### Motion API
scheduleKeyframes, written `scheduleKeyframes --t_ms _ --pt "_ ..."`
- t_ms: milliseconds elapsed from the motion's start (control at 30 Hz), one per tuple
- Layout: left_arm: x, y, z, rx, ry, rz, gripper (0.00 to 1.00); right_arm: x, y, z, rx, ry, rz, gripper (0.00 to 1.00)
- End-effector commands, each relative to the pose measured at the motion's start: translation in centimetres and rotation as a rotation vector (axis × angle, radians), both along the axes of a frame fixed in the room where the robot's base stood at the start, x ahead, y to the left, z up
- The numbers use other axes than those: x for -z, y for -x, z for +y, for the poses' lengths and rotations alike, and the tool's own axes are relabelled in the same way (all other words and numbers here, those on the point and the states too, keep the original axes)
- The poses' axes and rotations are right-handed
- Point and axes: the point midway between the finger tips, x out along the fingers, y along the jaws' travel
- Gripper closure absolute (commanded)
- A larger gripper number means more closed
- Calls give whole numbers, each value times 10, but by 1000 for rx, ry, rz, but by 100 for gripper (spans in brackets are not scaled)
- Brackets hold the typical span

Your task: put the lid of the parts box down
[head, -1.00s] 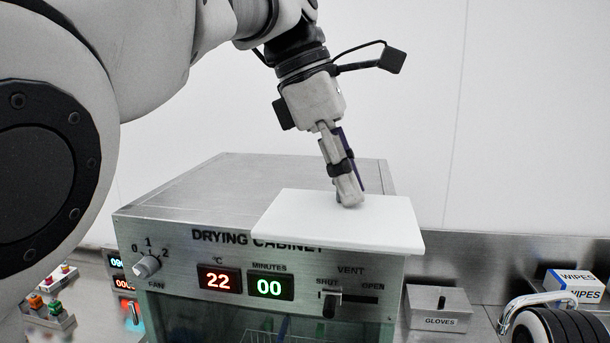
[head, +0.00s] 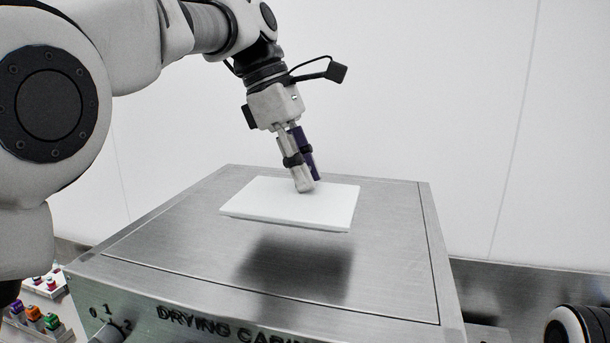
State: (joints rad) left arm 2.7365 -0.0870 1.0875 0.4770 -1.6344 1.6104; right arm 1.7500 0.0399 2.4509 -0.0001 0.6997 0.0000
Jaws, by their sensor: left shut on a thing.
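The lid (head: 265,207) is a flat white rectangular plate. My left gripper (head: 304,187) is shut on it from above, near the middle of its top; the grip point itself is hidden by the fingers. The lid hangs roughly level above the steel top of the drying cabinet (head: 400,275), with a dark shadow beneath it and a gap between them. The parts box itself is not in view. My right gripper is not in view.
The cabinet top is bare and wide around the lid's shadow. A knob (head: 108,332) sits on the cabinet's front at lower left. A rack of coloured caps (head: 36,318) stands at far lower left. A dark round item (head: 578,328) is at lower right.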

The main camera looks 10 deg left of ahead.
Motion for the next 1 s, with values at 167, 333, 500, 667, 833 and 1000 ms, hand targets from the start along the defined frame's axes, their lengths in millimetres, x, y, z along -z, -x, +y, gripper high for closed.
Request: scheduleKeyframes --t_ms 167,333,500,667,833,1000 --pt "1 -13 24 0 0 -1 100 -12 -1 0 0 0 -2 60" --pt "24 -16 33 0 -1 5 100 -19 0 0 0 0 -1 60" --pt "39 -17 32 1 -1 -1 100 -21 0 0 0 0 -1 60" --pt "40 -17 32 1 -1 -1 100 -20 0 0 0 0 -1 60" --pt "41 -17 32 1 -1 0 50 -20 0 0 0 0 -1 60" --pt "41 -17 32 1 -1 -1 50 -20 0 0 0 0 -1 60"
